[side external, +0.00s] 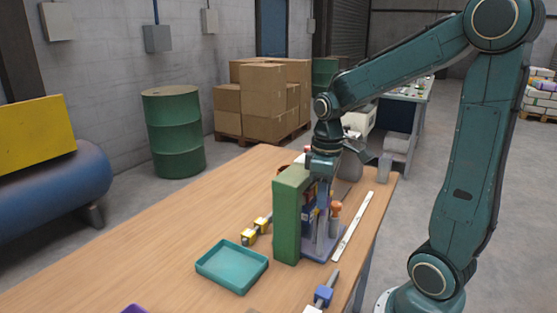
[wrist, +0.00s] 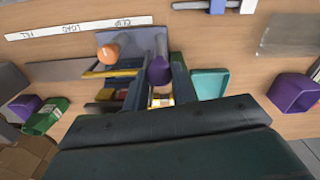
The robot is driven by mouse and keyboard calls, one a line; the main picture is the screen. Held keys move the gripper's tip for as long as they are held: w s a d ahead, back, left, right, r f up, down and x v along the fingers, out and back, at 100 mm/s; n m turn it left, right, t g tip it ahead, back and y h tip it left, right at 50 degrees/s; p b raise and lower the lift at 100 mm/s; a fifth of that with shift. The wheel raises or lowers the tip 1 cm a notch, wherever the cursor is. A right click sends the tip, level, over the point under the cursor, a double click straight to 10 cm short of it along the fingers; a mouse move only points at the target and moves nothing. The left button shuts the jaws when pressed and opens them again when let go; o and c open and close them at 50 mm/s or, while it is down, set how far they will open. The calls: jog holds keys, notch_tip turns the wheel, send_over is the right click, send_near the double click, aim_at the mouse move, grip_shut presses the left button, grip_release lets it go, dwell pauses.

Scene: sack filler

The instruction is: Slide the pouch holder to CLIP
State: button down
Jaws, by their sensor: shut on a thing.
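My gripper (wrist: 158,82) points down over the workbench, its two dark fingers shut on a purple knob (wrist: 158,70) on a grey post. In the side view my gripper (side external: 322,185) is behind a tall green panel (side external: 290,220), which hides part of the grip. The knob appears to belong to the grey-blue holder (side external: 315,248). An orange knob (wrist: 108,53) stands beside it; it also shows in the side view (side external: 336,207). A white strip (wrist: 75,27) carries the words FILL, LOAD and CLIP, upside down in the wrist view. A pouch cannot be made out clearly.
A teal tray (side external: 232,266) lies on the wooden bench (side external: 160,245). Yellow-ended parts (side external: 255,230) lie behind it. A blue slider (side external: 323,294) is at the front. Purple bins (wrist: 293,93) and a green box (wrist: 46,116) show in the wrist view.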

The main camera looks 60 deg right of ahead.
jog(key=shift+w+a+r, duration=0.1)
jog(key=shift+a, duration=0.1)
jog(key=c, duration=1.4)
grip_release()
jog(key=shift+a, duration=0.1)
jog(key=shift+o, duration=1.4)
jog(key=shift+r, duration=0.1)
notch_tip(320, 180, up, 14)
jog(key=shift+f, duration=0.2)
